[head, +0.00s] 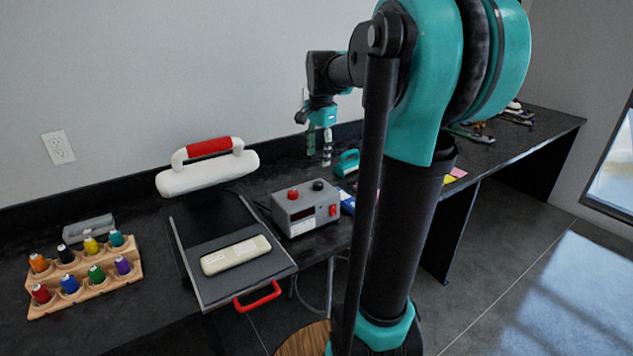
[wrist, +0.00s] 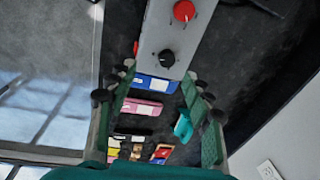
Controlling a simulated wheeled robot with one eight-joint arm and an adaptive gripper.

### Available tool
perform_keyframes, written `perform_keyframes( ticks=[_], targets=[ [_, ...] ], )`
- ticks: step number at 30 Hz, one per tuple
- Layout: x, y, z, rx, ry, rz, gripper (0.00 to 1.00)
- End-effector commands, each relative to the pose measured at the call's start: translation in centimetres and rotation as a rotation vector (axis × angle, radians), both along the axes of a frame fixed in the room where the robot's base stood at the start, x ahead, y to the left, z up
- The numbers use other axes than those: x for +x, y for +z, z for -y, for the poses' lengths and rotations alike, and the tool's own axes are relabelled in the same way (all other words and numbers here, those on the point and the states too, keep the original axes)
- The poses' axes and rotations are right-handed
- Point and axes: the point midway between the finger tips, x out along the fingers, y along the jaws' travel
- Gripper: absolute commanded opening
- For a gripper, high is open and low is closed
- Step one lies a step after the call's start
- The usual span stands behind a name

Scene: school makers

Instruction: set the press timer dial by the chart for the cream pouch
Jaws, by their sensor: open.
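The timer box (head: 305,210) is grey, with a red knob (head: 293,194), a black dial (head: 318,185) and a red switch on its front. The wrist view shows the black dial (wrist: 163,58) just beyond my fingertips and the red knob (wrist: 184,11) farther off. A cream pouch (head: 236,254) lies on the grey lower plate of the press (head: 204,297), whose white upper part is raised. My gripper (head: 319,152) is open and empty, above and behind the box; its green fingers (wrist: 160,74) frame the view. I cannot make out a readable chart.
A wooden rack (head: 88,284) of coloured thread spools stands left of the press. The press's red front handle (head: 257,297) sticks out.

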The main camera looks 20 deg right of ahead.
Motion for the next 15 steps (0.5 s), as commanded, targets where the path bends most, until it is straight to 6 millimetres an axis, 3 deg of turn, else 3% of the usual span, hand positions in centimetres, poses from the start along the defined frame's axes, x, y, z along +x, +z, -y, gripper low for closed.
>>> perform_keyframes(
  ticks=[3,7,11,15],
  targets=[
    [2.0,3.5,0.8,0.021,-0.166,-0.036,0.51],
    [2.9,5.2,1.1,0.030,-0.262,-0.056,0.51],
    [3.1,5.1,1.2,0.033,-0.286,-0.061,0.51],
    [3.1,3.2,1.2,0.032,-0.284,-0.060,0.51]
  ],
)
